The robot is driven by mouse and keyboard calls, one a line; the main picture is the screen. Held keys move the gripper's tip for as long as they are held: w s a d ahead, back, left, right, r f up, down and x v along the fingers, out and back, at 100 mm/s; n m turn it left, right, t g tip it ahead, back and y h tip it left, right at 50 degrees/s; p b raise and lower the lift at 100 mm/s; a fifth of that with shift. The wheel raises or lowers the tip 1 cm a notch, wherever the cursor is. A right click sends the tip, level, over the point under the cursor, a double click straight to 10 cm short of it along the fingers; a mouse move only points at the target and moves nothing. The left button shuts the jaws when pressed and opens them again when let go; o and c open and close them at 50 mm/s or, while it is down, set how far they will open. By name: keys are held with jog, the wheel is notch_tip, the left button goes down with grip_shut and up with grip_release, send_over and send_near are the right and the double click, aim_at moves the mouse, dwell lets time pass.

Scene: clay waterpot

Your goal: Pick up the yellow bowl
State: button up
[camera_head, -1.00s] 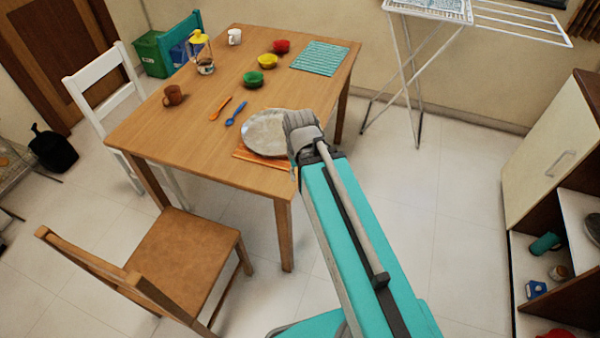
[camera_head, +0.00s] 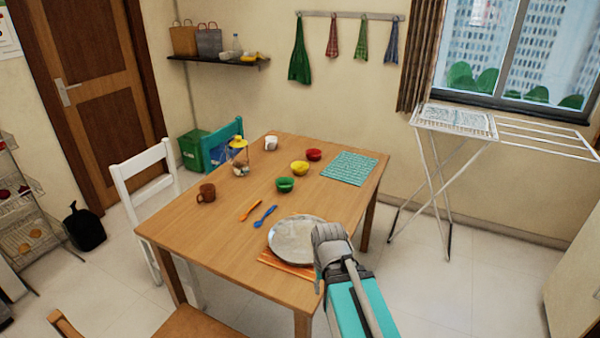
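The yellow bowl (camera_head: 299,168) stands upright on the wooden table (camera_head: 228,220), toward its far side. A green bowl (camera_head: 285,185) is close in front of it and a red bowl (camera_head: 313,154) close behind it to the right. My arm (camera_head: 352,296) reaches up from the bottom of the picture to the table's near right edge. Its grey end is by the plate, well apart from the yellow bowl. The fingers of my gripper cannot be made out.
A large plate (camera_head: 295,240) lies on an orange mat (camera_head: 284,264) beside my arm. Orange and blue utensils, a brown mug (camera_head: 206,193), a yellow-topped jar (camera_head: 239,154), a white mug (camera_head: 271,143) and a teal mat (camera_head: 351,169) are on the table. Chairs and a drying rack (camera_head: 440,165) stand around.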

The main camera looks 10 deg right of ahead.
jog(key=shift+o, duration=0.2)
jog(key=shift+r, duration=0.1)
notch_tip(320, 180, up, 4)
jog(key=p, duration=0.4)
jog(key=shift+r, duration=0.15)
dwell(0.7)
